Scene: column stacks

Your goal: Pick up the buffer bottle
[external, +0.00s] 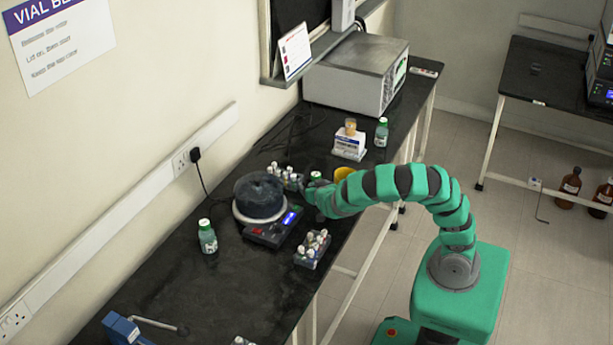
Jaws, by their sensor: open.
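Small bottles with white caps and greenish contents stand on the black bench (180,290). One bottle (207,237) is upright at the left, apart from my arm. Another bottle (381,133) is upright at the back right, near the grey instrument. A similar green-and-white cap (315,175) shows just behind my gripper (309,193); most of what is under it is hidden. I cannot read labels, so I cannot tell which is the buffer bottle. My gripper is open, low over the bench, beside that cap. Whether it touches anything there is too small to tell.
A round dark device (259,197) with a lit display stands left of my gripper. Vial racks stand in front (312,249) and behind (283,176). A white box (349,144), a yellow item (344,173) and a grey instrument (356,75) are further back. A blue clamp (125,330) is at the near end.

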